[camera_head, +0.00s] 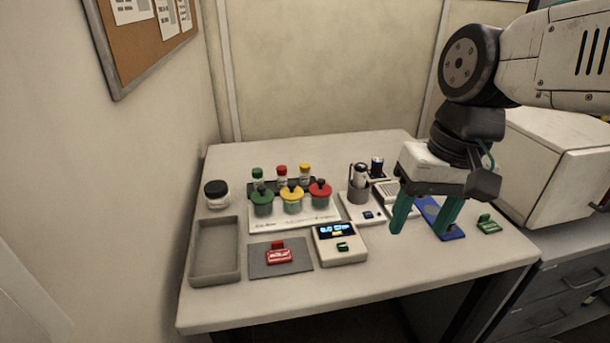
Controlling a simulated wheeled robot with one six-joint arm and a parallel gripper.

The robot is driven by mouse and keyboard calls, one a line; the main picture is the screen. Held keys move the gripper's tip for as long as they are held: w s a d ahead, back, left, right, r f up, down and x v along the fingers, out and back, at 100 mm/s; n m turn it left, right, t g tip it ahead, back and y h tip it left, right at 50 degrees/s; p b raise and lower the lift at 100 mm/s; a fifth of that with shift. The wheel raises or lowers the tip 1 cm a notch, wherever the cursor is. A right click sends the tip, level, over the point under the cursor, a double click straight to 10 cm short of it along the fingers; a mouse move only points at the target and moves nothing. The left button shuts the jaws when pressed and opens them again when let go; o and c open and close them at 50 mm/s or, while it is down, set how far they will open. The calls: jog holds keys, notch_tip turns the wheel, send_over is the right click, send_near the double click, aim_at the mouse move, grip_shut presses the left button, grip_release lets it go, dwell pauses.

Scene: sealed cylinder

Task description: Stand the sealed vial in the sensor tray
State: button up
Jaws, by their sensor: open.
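My gripper (420,231) hangs above the right part of the table with its two teal fingers spread apart and nothing between them. I cannot tell for sure which thing is the sealed vial. A silver and black cylinder (359,176) stands upright in a grey holder on a white base, left of my gripper. A small dark cylinder (377,166) stands behind it on a dark base. A shallow grey tray (193,262) lies empty at the left front; I cannot tell whether it is the sensor tray. A blue plate (453,234) is partly hidden behind my gripper's fingers.
Jars with green, yellow and red lids (291,194) stand on a white rack, with small capped bottles behind. A white device (341,258) with a lit display and a mat (300,267) with a red block are in front. A white box (555,165) stands right. The front edge is clear.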

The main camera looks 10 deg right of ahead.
jog(key=s+d+f+n+t+h, duration=0.1)
jog(key=s+d+n, duration=0.1)
jog(key=s, duration=0.2)
jog(key=n, duration=0.2)
send_over(305, 165)
jog(key=f, duration=0.8)
jog(key=shift+a, duration=0.2)
jog(key=shift+f, duration=0.15)
notch_tip(305, 165, down, 7)
jog(key=shift+w+d+f, duration=0.1)
jog(key=shift+d+f, duration=0.05)
jog(key=c, duration=1.1)
